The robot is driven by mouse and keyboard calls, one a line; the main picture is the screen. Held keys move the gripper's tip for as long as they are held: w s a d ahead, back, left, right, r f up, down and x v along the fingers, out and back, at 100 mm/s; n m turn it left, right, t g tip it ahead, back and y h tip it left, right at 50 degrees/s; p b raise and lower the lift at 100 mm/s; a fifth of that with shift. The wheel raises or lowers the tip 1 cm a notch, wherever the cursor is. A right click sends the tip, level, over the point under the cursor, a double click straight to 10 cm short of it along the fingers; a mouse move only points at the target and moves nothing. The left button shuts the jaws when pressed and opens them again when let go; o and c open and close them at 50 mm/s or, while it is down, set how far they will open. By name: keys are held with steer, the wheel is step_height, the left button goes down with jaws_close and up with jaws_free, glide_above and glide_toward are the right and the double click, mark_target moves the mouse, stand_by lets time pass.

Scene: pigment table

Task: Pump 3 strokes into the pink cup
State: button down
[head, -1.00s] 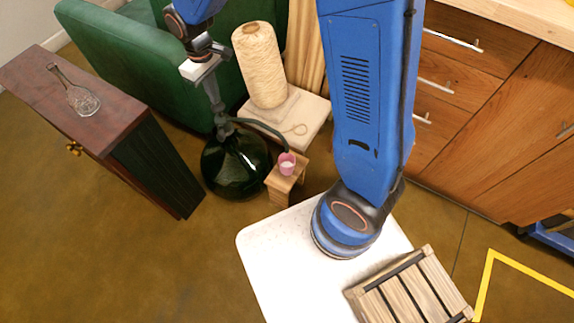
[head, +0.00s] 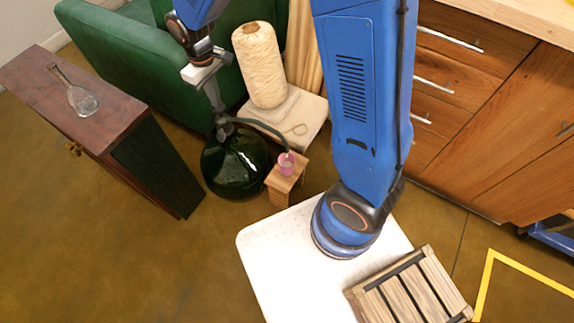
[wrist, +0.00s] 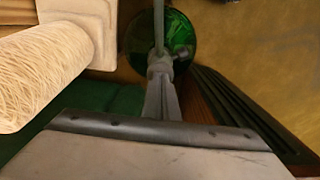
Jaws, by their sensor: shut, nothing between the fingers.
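A dark green round glass jug (head: 232,165) with a pump stands on the floor, and it shows from above in the wrist view (wrist: 181,35). A dark curved spout (head: 262,126) runs from the pump to the pink cup (head: 286,168). The cup stands upright on a small wooden stool (head: 284,186), the spout's end at its rim. My gripper (head: 217,108) is shut and empty, pointing down onto the pump's top. In the wrist view my gripper (wrist: 160,68) lines up with the pump rod. It seems to touch the pump top; the exact contact is hidden. The cup's contents are too small to tell.
A cone of pale yarn (head: 260,65) stands on a light block behind the jug. A green armchair (head: 130,55) is behind my gripper. A dark wooden cabinet (head: 125,110) with a glass bottle (head: 82,100) stands left. A slatted crate (head: 410,290) lies at front right.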

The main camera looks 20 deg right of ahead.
steer(key=shift+f, duration=1)
steer(key=shift+r, duration=1.7)
steer(key=shift+r, duration=0.1)
steer(key=shift+r, duration=2.9)
